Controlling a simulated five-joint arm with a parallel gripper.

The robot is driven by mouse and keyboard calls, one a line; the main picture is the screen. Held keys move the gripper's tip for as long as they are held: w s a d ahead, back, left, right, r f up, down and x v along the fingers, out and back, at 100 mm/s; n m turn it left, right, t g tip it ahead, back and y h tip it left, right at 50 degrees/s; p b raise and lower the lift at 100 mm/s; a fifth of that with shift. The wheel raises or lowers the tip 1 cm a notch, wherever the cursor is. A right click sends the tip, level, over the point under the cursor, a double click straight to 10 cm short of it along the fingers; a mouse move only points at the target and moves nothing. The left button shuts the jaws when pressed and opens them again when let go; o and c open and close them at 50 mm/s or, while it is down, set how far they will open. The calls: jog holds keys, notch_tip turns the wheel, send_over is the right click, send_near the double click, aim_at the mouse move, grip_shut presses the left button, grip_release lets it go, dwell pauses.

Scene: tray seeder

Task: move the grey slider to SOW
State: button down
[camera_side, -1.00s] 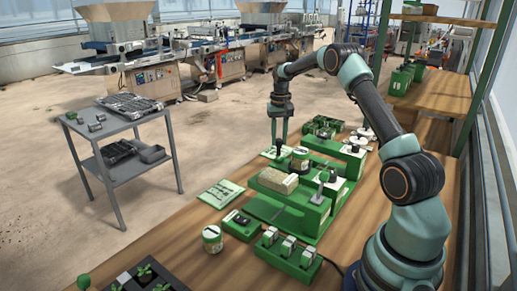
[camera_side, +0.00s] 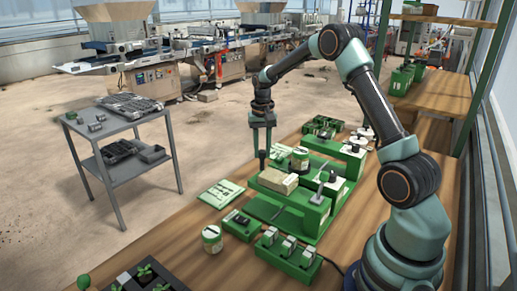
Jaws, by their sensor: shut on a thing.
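The green seeder (camera_side: 290,215) stands on the wooden bench. My gripper (camera_side: 263,150) is at its far left end, pointing down. Its fingers are shut on a small dark grey upright piece (camera_side: 263,157), which may be the grey slider's handle; it is too small to be sure. The foot of that piece is close to the seeder's far left edge, and I cannot tell what it rests on. A grey lever (camera_side: 320,187) stands on the seeder's right part. A tan block (camera_side: 278,181) lies on top. The SOW mark cannot be read.
A round tin (camera_side: 299,159) stands just right of my gripper. A green box (camera_side: 242,225), another tin (camera_side: 212,239) and a flat card (camera_side: 221,194) lie nearer on the bench. A green holder (camera_side: 288,252) sits in front. Green trays (camera_side: 322,126) lie beyond.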

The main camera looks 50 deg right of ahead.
jog(key=c, duration=0.6)
grip_release()
jog(key=shift+r, duration=0.1)
jog(key=shift+r, duration=6)
